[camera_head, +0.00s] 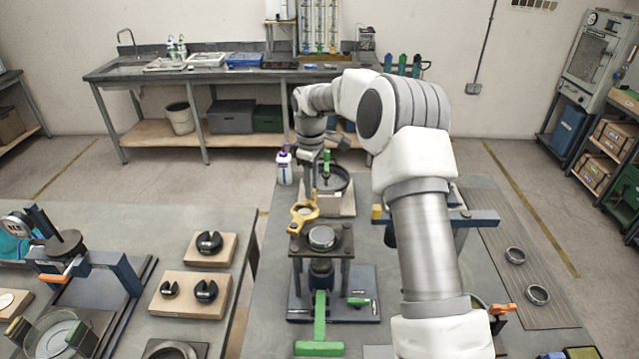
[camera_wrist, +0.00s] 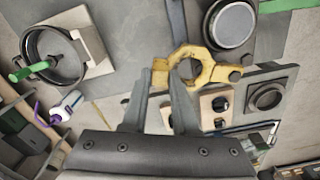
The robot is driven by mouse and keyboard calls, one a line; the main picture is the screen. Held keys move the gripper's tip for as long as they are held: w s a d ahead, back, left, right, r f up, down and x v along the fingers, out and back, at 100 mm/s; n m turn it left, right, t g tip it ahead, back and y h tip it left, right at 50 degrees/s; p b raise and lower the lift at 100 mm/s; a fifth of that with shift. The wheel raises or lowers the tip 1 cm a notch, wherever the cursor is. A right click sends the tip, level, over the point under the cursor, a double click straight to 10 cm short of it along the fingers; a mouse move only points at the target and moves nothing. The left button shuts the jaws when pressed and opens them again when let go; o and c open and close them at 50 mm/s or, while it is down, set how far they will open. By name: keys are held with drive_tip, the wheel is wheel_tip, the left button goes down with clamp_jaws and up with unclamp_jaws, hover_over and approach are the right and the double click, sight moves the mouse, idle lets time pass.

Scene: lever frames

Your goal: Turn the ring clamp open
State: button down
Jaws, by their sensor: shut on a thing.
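The ring clamp (camera_head: 305,211) is a yellow ring with a lug at each end. In the wrist view the ring clamp (camera_wrist: 208,66) has one lug between my fingertips and the other at a dark bolt. It lies beside the round metal cup (camera_head: 322,237) of the fixture, not over it; the cup (camera_wrist: 232,24) also shows in the wrist view. My gripper (camera_head: 313,192) is at the clamp's far end in the head view. In the wrist view my gripper (camera_wrist: 161,86) is shut on that lug. The exact finger contact is partly hidden.
A black ring with a green handle (camera_head: 327,180) stands on a block just behind the clamp. A white bottle with a purple cap (camera_head: 284,168) stands left of it. A green lever (camera_head: 320,320) is at the fixture's front. Wooden blocks (camera_head: 190,303) sit on the left table.

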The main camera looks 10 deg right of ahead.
drive_tip(key=shift+w+a+n+p, duration=0.3)
drive_tip(key=shift+w+a+n, duration=0.05)
drive_tip(key=shift+a+n, duration=0.5)
drive_tip(key=shift+w+a+n+p, duration=0.25)
drive_tip(key=shift+w+a+n, duration=0.1)
drive_tip(key=shift+a+n, duration=0.5)
drive_tip(key=c, duration=0.7)
unclamp_jaws()
wheel_tip(320, 180, up, 18)
drive_tip(key=shift+f, duration=0.25)
